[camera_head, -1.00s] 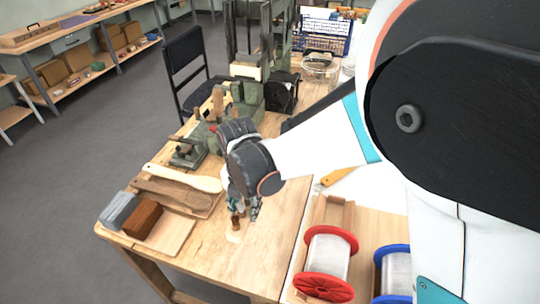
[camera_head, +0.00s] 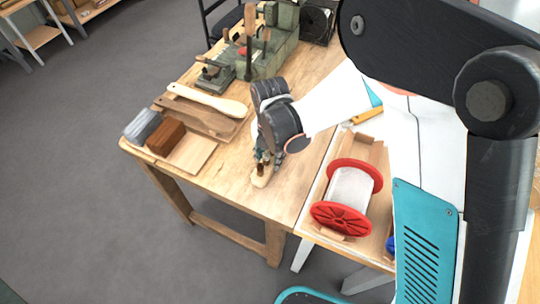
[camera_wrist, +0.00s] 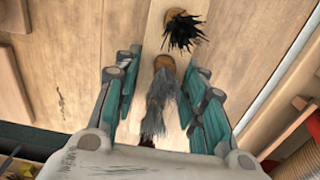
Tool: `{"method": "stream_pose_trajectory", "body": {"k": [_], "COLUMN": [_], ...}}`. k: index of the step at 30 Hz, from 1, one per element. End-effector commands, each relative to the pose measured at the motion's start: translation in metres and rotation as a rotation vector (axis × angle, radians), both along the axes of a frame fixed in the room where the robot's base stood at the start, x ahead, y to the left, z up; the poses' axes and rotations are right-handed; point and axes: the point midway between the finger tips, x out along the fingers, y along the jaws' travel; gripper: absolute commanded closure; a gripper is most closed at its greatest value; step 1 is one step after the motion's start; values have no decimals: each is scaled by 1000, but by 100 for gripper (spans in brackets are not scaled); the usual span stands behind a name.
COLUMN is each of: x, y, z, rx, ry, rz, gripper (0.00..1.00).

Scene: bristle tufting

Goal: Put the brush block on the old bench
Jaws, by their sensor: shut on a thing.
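My gripper (camera_head: 268,155) points down over the front right part of a worn wooden bench (camera_head: 225,175). In the wrist view its teal-padded fingers (camera_wrist: 163,88) are shut on a small wooden piece with grey bristles (camera_wrist: 164,64). A pale oval wooden piece (camera_head: 262,180) shows just under the fingertips in the head view. I cannot tell whether it touches the bench top. A second round wooden piece with black bristles (camera_wrist: 183,30) lies beyond the fingers in the wrist view. Which piece is the brush block is not clear.
A reddish-brown block (camera_head: 165,137) and a grey block (camera_head: 142,125) sit at the bench's left end, with wooden paddles (camera_head: 210,103) behind. A green machine (camera_head: 265,50) stands farther back. A red-flanged spool (camera_head: 350,190) is on the adjoining table at right.

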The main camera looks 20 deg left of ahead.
Motion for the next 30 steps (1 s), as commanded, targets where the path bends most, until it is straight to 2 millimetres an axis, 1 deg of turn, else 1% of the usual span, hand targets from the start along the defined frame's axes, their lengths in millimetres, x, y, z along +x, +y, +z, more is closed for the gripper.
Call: {"method": "stream_pose_trajectory", "body": {"k": [6, 7, 8, 9, 18, 22, 26, 30], "x": [0, 0, 0, 0, 0, 0, 0, 0], "y": [0, 0, 0, 0, 0, 0, 0, 0], "z": [-4, -3, -3, -2, -2, 2, 20, 50], "rx": [0, 0, 0, 0, 0, 0, 0, 0], "ry": [0, 0, 0, 0, 0, 0, 0, 0], "rz": [0, 0, 0, 0, 0, 0, 0, 0], "gripper": [89, 58, 51, 42, 42, 42, 42, 42]}}
